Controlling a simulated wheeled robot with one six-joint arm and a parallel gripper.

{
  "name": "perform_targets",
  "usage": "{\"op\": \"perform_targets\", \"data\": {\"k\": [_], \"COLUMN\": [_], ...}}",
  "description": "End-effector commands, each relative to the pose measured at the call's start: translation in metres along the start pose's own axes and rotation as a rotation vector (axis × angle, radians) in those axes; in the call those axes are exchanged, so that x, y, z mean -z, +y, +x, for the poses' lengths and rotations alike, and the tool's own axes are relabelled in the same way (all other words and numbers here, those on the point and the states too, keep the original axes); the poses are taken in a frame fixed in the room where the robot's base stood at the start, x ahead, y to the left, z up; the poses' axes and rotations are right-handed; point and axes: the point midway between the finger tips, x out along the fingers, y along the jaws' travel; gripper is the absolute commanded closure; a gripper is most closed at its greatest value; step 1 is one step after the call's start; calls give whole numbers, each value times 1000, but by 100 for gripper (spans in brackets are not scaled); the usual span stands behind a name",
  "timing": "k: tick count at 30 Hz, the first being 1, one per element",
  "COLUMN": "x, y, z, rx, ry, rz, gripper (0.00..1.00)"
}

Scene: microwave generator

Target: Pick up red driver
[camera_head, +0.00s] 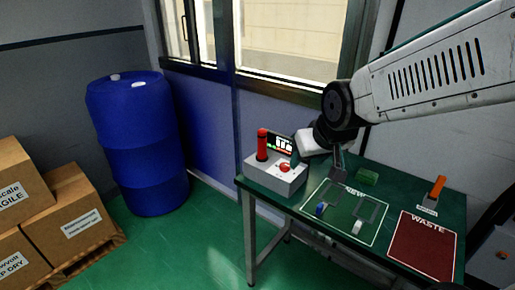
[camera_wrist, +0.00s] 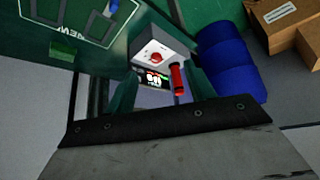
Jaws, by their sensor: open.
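A red driver (camera_head: 262,146) with a dark lower part stands upright at the left of a grey-white box on the green table. It also shows in the wrist view (camera_wrist: 178,82), right of centre, beside the box's lit display. The box (camera_head: 277,178) has a red button and a small screen. My gripper (camera_head: 338,162) is open and empty above the table, to the right of the driver and apart from it. In the wrist view my gripper's palm fills the bottom, and its dark fingers (camera_wrist: 162,80) appear either side of the box and driver.
An orange-handled tool (camera_head: 437,188) stands in a small holder at the right. A red WASTE mat (camera_head: 424,246), an outlined NEW area (camera_head: 345,212) and a green block (camera_head: 367,176) are on the table. A blue barrel (camera_head: 140,140) and cartons (camera_head: 70,215) stand at left.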

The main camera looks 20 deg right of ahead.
Motion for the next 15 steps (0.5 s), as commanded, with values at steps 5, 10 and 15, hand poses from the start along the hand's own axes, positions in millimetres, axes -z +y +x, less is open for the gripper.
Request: {"op": "perform_targets", "data": {"k": [5, 10, 15], "x": [63, 105, 123], "y": [-6, -11, -16], "z": [77, 136, 179], "rx": [9, 12, 18], "ry": [250, 503, 742], "rz": [-6, -10, -13], "gripper": [46, 46, 46]}}
